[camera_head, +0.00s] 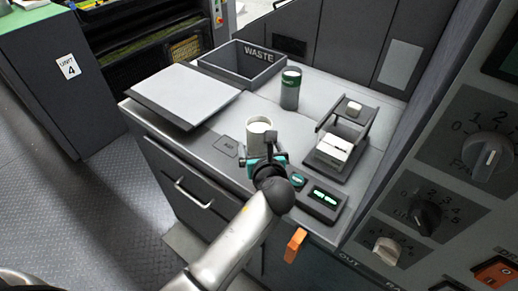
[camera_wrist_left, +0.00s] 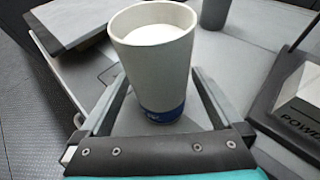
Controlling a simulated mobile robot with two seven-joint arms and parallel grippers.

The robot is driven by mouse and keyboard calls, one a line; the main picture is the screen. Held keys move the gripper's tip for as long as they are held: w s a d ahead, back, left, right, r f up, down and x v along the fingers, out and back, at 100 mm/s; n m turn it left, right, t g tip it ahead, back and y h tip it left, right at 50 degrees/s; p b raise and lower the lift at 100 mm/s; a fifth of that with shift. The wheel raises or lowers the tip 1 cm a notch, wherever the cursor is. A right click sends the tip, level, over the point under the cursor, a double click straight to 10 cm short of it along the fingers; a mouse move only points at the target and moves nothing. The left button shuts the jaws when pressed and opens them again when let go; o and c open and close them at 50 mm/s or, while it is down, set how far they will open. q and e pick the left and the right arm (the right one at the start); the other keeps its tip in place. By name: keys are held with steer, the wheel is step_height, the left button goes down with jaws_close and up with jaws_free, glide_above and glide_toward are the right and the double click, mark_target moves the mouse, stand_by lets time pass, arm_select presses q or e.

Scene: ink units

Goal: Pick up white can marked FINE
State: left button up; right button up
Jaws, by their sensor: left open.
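A white can (camera_head: 259,132), open at the top with pale contents, stands upright on the grey counter (camera_head: 225,145). In the left wrist view the can (camera_wrist_left: 150,75) fills the middle, with a blue band low on its side; any word on the band is too small or cut off to read. My left gripper (camera_head: 263,157) is at the near side of the can. Its two fingers are open, one on each side of the can; whether they touch it I cannot tell. My right gripper is not in view.
A bin marked WASTE (camera_head: 275,72) is at the back and a flat grey panel (camera_head: 185,92) at left.

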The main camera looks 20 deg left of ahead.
arm_select(q)
steer(key=shift+w+a+f, duration=0.1)
steer(key=shift+w, duration=0.15)
steer(key=c, duration=1.4)
